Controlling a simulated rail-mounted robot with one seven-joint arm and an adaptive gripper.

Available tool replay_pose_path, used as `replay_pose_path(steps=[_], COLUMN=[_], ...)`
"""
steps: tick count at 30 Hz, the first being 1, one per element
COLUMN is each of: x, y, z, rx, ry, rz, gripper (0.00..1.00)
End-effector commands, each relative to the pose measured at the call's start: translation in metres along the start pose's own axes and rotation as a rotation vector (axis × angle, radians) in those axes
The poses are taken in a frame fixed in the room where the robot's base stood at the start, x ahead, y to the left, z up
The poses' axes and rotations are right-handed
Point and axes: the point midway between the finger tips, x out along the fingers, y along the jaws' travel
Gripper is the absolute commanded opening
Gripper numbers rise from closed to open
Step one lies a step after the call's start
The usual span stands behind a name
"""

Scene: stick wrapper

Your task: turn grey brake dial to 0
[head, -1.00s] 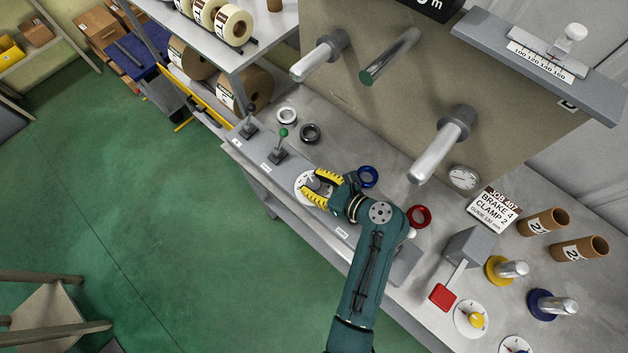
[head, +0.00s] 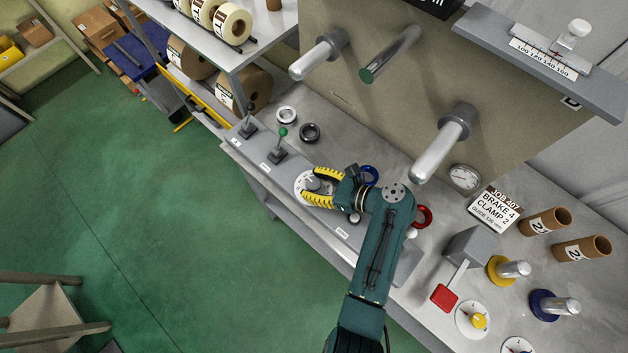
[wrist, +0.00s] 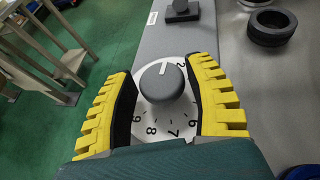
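The grey brake dial is a round grey knob (wrist: 162,82) on a white numbered plate (wrist: 152,118), also visible in the head view (head: 312,184). A white mark on the knob points toward the plate's far side in the wrist view. The figures 2, 6, 7, 8 and 9 show; others are hidden by the knob or fingers. My gripper (wrist: 165,88) has its yellow fingers on either side of the knob, with a visible gap on each side. It is open and holds nothing. In the head view my gripper (head: 318,187) reaches over the dial from the right.
A green-topped lever (head: 282,140) and a black lever (head: 249,121) stand on the panel beyond the dial. A blue ring (head: 369,175) and a red ring (head: 424,216) lie near my arm. A black ring (head: 309,132) lies behind the levers.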

Motion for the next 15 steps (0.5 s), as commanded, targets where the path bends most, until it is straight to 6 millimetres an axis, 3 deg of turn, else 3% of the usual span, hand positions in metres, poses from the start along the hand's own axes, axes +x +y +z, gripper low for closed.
replay_pose_path(steps=[10,15], x=[-0.002,-0.024], y=[-0.001,-0.002], z=[0.003,0.002], rx=[-0.004,-0.003], ry=[-0.004,-0.004], rz=[-0.001,-0.006], gripper=[0.66,0.66])
